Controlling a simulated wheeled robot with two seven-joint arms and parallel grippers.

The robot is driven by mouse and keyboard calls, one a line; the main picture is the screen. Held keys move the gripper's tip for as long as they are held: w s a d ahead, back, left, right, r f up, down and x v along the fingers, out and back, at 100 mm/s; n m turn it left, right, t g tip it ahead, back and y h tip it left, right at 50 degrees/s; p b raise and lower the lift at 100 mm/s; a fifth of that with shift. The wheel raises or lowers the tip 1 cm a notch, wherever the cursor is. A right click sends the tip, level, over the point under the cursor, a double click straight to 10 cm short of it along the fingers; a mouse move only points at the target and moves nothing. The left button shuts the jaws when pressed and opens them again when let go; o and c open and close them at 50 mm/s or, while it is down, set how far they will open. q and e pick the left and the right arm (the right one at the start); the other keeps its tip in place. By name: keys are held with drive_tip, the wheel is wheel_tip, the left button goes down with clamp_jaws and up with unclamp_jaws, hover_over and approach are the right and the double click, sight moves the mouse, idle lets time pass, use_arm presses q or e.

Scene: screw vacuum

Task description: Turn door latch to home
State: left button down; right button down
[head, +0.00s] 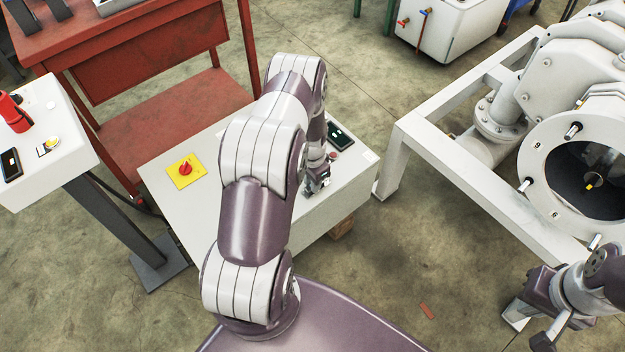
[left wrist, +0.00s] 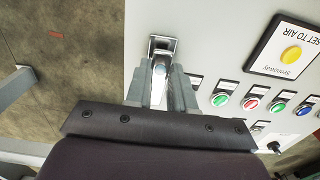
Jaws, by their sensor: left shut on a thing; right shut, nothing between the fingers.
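My right gripper (head: 530,318) is at the lower right, shut and empty, away from the cabinet.
Beside the latch is a panel of coloured switches (left wrist: 250,103) and a "SET TO AIR" sign (left wrist: 285,52). A red rotary switch on a yellow plate (head: 186,171) is on the cabinet top. A white frame (head: 440,160) with a round-windowed vessel (head: 570,165) stands at right.

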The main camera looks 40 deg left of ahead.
use_arm(q)
drive_tip(key=c, duration=1)
unclamp_jaws()
drive_tip(key=shift+o, duration=0.2)
wheel_tip(320, 180, up, 13)
drive_tip(key=p, duration=0.3)
drive_tip(key=shift+f, duration=0.15)
